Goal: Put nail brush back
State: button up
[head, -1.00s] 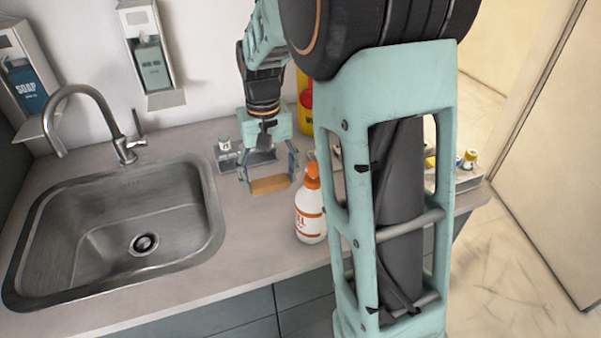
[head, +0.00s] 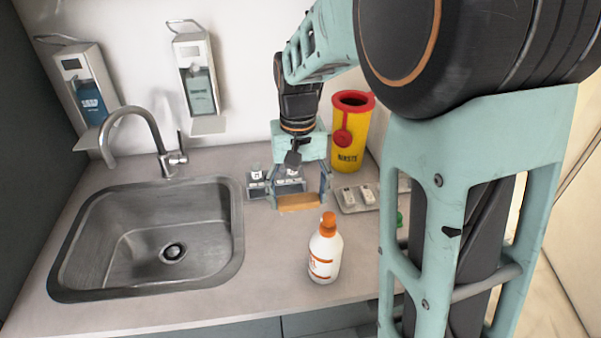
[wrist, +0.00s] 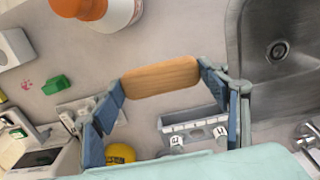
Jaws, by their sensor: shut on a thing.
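The nail brush (head: 298,202) shows as a tan wooden block. My gripper (head: 299,197) is shut on it, with one finger at each end. It also shows between the fingertips in the wrist view (wrist: 161,77). The brush is over the counter behind the white bottle; I cannot tell whether it touches the surface. Behind my gripper is a grey holder (head: 258,188) with small labelled items, partly hidden by the fingers. In the wrist view the holder (wrist: 190,122) lies just beyond the brush, apart from it in the picture.
A white bottle with an orange cap (head: 325,250) stands in front of the brush. The sink (head: 110,255) is at left. A yellow bin with a red lid (head: 350,140) and a grey tray (head: 348,206) are at right. Counter between sink and bottle is clear.

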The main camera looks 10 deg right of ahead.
jog(key=w+d+f, duration=0.1)
jog(key=w+f, duration=0.1)
jog(key=w+d+f+p, duration=0.1)
jog(key=w+d+f, duration=0.1)
jog(key=w, duration=0.1)
jog(key=w+d+f, duration=0.1)
jog(key=w+f, duration=0.1)
jog(key=f, duration=0.1)
jog(key=shift+w+d, duration=0.25)
jog(key=shift+w, duration=0.15)
jog(key=shift+w+d+f+p, duration=0.2)
jog(key=shift+w+f+p, duration=0.1)
jog(key=shift+f, duration=1.85)
jog(key=o, duration=0.7)
jog(key=shift+f, duration=0.1)
jog(key=shift+c, duration=0.2)
jog(key=o, duration=0.5)
notch_tip(320, 180, up, 12)
jog(key=shift+r+b, duration=0.25)
jog(key=shift+b, duration=0.05)
